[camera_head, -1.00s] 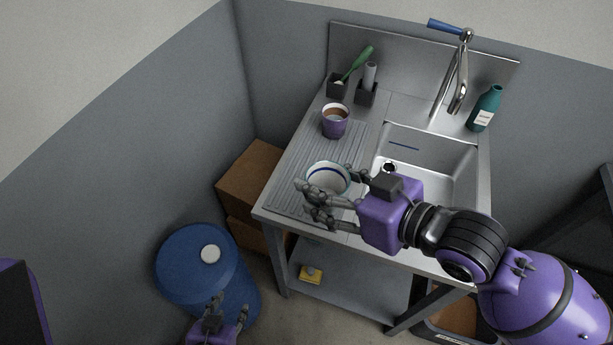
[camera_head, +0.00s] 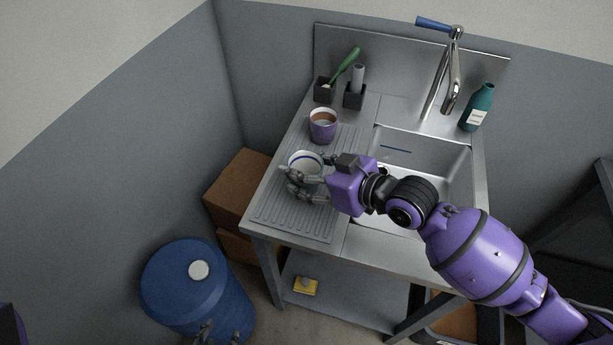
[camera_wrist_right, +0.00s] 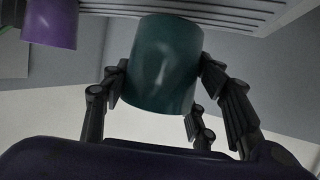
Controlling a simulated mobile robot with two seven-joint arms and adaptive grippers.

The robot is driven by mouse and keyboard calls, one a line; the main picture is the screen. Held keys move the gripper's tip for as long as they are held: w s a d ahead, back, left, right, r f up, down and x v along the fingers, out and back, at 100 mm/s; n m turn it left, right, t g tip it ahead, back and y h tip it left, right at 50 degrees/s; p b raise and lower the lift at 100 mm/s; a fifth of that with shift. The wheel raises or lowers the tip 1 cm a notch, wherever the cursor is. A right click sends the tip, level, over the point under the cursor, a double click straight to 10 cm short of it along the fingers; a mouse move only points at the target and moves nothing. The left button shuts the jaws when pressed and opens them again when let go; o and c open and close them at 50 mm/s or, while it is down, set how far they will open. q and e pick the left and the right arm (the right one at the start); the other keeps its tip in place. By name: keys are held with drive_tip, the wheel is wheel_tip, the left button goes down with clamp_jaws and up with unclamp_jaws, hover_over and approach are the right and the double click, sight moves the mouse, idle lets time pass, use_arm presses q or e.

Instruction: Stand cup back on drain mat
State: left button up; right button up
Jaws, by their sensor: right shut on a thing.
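A teal cup with a white inside and a dark blue band near its rim (camera_head: 306,163) is in my right gripper (camera_head: 304,182), whose fingers are shut around its sides. The right wrist view shows the cup's teal outer wall (camera_wrist_right: 163,60) between the fingers. The cup looks roughly upright over the grey ribbed drain mat (camera_head: 285,214); whether its base touches the mat is hidden. The mat's ribs also show in the right wrist view (camera_wrist_right: 235,14).
A purple cup with brown inside (camera_head: 323,126) stands just behind the held cup. Dark holders with a green brush (camera_head: 345,65) and a grey item stand behind it. The sink basin (camera_head: 425,160) is to the right, with a tap (camera_head: 452,75) and teal bottle (camera_head: 479,108). The mat's front is clear.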

drive_tip(key=shift+f, duration=1.55)
drive_tip(key=shift+w, duration=0.1)
drive_tip(key=shift+f, duration=0.2)
drive_tip(key=o, duration=1.4)
